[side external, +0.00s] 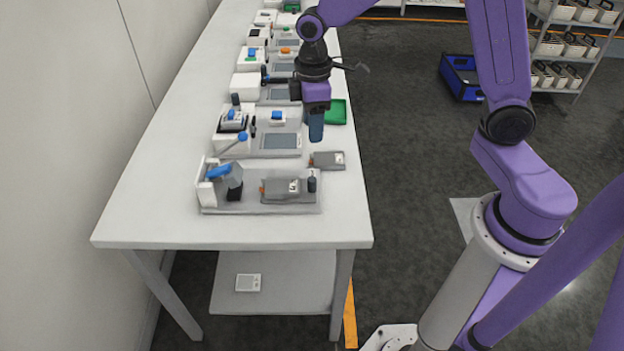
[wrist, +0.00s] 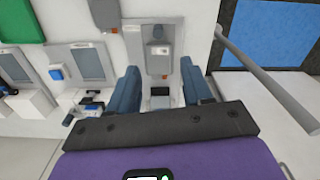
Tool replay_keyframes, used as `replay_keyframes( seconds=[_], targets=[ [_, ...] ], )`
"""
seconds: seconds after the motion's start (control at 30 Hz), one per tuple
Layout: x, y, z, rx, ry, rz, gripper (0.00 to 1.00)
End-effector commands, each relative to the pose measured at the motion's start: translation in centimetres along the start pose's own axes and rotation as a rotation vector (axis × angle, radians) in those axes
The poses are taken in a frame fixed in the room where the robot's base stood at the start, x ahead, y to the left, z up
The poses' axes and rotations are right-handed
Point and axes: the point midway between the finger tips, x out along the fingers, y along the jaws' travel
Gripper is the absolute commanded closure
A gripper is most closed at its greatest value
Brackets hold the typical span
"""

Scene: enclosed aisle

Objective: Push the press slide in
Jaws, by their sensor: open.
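The nearest station is a grey base (side external: 225,206) on the bench. At its left is a white press block (side external: 206,193) with a blue handle (side external: 219,171) and a dark grey head. At its right lies a grey part (side external: 280,188) with an orange tip and white label, with a dark upright knob (side external: 312,184) beside it. I cannot tell exactly where the slide's edges are. My gripper (side external: 316,132) is open and empty above the bench, farther back than this station. In the wrist view, the station's grey part (wrist: 157,52) shows between the two blue fingers (wrist: 160,75).
A loose grey part (side external: 328,160) lies behind the station near the bench's right edge. A second station (side external: 281,141) with a blue-knobbed lever and a green tray (side external: 336,111) stand farther back. The bench (side external: 270,229) is clear in front.

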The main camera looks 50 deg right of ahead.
Motion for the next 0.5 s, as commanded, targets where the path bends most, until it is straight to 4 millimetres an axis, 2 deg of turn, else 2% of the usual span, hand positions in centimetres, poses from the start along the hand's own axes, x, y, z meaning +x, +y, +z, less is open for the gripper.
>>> replay_keyframes(
  seconds=[0.23,0.5],
  targets=[
    [1.7,0.5,-0.1,0.002,-0.003,-0.001,0.50],
    [6.5,0.4,0.0,0.003,-0.005,-0.002,0.50]
  ],
)
